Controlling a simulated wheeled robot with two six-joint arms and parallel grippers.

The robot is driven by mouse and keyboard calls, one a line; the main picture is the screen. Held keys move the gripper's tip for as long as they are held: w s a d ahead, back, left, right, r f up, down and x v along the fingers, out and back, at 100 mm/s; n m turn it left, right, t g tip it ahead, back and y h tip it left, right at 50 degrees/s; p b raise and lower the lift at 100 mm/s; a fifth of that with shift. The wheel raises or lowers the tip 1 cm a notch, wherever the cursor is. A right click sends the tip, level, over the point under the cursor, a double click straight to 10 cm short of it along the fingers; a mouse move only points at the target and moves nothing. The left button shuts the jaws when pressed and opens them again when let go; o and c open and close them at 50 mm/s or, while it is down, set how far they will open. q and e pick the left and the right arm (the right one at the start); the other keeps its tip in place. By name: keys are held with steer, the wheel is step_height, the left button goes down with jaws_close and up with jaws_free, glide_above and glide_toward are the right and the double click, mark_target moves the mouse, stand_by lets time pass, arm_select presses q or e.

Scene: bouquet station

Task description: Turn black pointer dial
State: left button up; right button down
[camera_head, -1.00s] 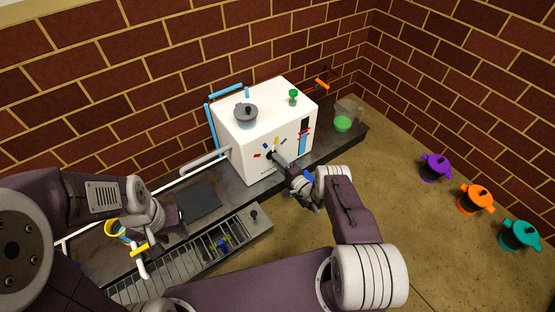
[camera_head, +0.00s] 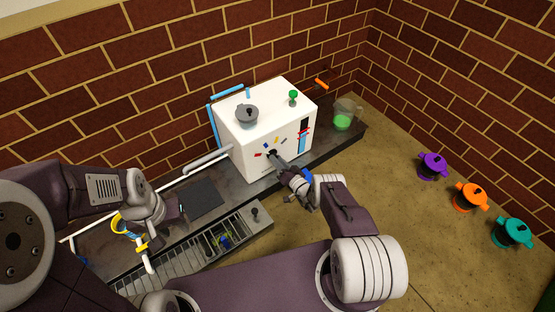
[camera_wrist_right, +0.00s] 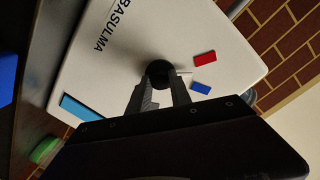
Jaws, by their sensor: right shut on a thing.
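The black pointer dial (camera_wrist_right: 158,70) sits on the front face of the white box machine (camera_head: 266,119), with coloured marks around it. In the right wrist view a thin light pointer sticks out from the dial towards the red and blue marks. My right gripper (camera_head: 280,160) reaches the dial from the front. Its two fingers (camera_wrist_right: 160,88) are shut on the dial, one on each side, and hide part of it. My left gripper (camera_head: 178,211) is at the left, above the counter and away from the machine; its jaws are too small to judge.
A grey lidded pot (camera_head: 246,114) and a green knob (camera_head: 293,96) are on top of the machine. A jug with green contents (camera_head: 343,116) stands to its right. A slotted tray (camera_head: 190,262) is in front. Purple (camera_head: 432,166), orange (camera_head: 470,197) and teal (camera_head: 512,232) pots stand on the floor at right.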

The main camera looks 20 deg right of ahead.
steer(key=shift+n+p, duration=0.35)
steer(key=shift+n, duration=1.05)
steer(key=c, duration=1.2)
jaws_free()
steer(key=p+v, duration=0.5)
steer(key=v, duration=0.4)
steer(key=shift+s, duration=0.1)
